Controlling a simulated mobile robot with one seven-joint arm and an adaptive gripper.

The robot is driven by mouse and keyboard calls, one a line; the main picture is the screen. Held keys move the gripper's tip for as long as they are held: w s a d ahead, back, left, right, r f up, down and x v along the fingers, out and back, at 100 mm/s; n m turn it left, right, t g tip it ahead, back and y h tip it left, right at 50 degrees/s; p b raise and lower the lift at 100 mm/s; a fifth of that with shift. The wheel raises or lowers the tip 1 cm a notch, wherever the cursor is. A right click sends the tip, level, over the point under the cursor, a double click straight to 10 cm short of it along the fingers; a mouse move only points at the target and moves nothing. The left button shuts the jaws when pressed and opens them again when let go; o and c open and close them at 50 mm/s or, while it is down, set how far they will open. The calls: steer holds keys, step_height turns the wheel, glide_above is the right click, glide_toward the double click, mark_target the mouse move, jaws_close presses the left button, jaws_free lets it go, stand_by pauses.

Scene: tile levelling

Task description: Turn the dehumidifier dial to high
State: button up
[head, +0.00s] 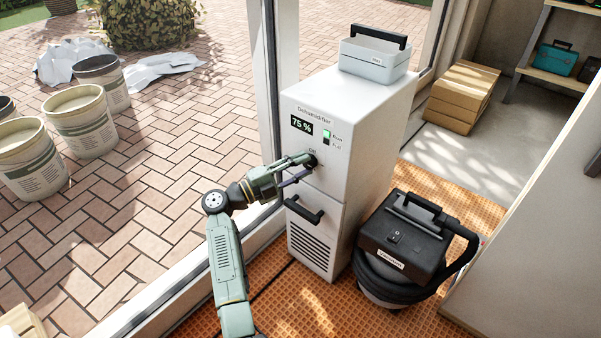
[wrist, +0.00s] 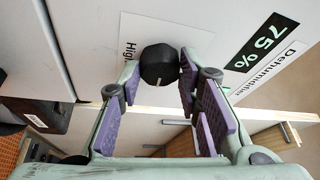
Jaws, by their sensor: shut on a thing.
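The dehumidifier (head: 371,123) is a white upright cabinet with a display (head: 301,125) reading 75 %. Its black faceted dial (wrist: 159,64) is on the front panel, and the dial also shows partly in the head view (head: 311,161). My gripper (head: 305,165) reaches the panel from the left. In the wrist view its fingers (wrist: 158,77) are shut on the dial, one on each side. A white mark shows at the dial's lower edge in that view. The label "High" (wrist: 128,50) is to the dial's left, and the mark does not point at it.
A white tank (head: 375,58) with a black handle sits on the cabinet. A black handle (head: 304,209) juts out below the dial. A black vacuum (head: 402,240) stands close on the right. Glazed door frames are behind and left; buckets (head: 80,122) stand outside on the paving.

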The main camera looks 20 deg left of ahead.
steer(key=m+b, duration=0.1)
steer(key=m, duration=0.1)
steer(key=m+g+y+b, duration=0.1)
steer(key=m, duration=0.1)
steer(key=shift+r+m+g, duration=0.1)
steer(key=shift+m+g, duration=0.2)
steer(key=m+b, duration=0.1)
steer(key=m, duration=0.1)
steer(key=m+g+y+b, duration=0.1)
steer(key=shift+r+m+y, duration=0.2)
steer(key=shift+m+y, duration=0.1)
steer(key=shift+m, duration=0.1)
steer(key=m+y+b, duration=0.2)
steer(key=m+b, duration=0.2)
steer(key=shift+s+d+r, duration=0.1)
steer(key=shift+d, duration=0.05)
steer(key=shift+d+r+m+y+b, duration=0.1)
steer(key=shift+r+m+y+b, duration=0.05)
steer(key=shift+m+y+b, duration=0.65)
steer(key=shift+d+r+m+y+b, duration=0.1)
steer(key=shift+m+y+b, duration=0.2)
steer(key=shift+m+b, duration=0.5)
steer(key=o, duration=1.1)
steer(key=shift+o, duration=0.2)
steer(key=shift+s+a+r, duration=0.1)
